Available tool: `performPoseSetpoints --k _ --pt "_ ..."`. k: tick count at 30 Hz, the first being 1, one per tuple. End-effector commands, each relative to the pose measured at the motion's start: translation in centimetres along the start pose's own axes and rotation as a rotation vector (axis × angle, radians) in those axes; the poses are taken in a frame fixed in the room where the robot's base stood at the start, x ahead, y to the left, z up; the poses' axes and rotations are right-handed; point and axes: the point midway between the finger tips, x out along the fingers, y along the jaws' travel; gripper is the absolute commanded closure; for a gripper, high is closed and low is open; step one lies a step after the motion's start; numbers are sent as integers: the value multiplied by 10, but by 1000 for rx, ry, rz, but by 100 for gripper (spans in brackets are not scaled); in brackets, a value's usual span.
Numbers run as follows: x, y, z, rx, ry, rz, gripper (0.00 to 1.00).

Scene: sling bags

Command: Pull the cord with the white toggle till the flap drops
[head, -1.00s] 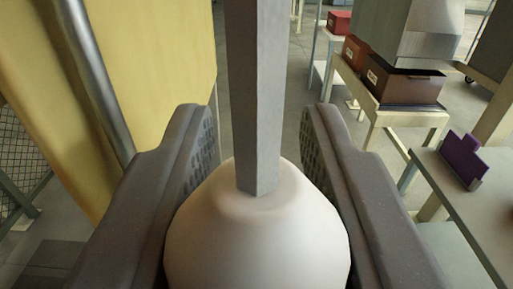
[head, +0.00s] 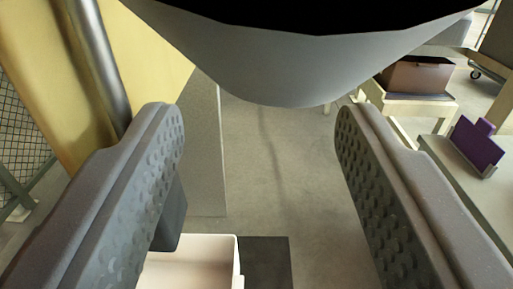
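My gripper (head: 258,130) is open, with its two dark grey dimpled fingers wide apart and nothing between them. The white toggle and its grey cord are not in sight in this view. A large grey rounded shape (head: 300,75) with a black upper area hangs across the top of the picture, above and beyond the fingertips. I cannot tell whether it is the flap or another part of a bag.
A pale open box (head: 190,252) stands below, partly behind the left finger. Yellow fabric (head: 150,50) and a metal post (head: 97,60) are at left. A brown box (head: 415,76) and a purple piece (head: 476,145) stand on tables at right. Floor shows between the fingers.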

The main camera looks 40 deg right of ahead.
Motion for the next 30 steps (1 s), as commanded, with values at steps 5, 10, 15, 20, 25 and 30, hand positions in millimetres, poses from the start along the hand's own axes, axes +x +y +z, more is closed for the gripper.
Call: performPoseSetpoints --k 5,10,15,20,25,30 --pt "0 0 0 0 0 1 51" --pt "-13 0 0 0 -2 -1 51" --pt "-43 -1 -2 4 0 -2 51" --pt "-78 -2 1 0 -3 -3 51" --pt "-109 -2 0 1 -2 -4 51" --pt "-129 -2 1 1 -2 -3 51"
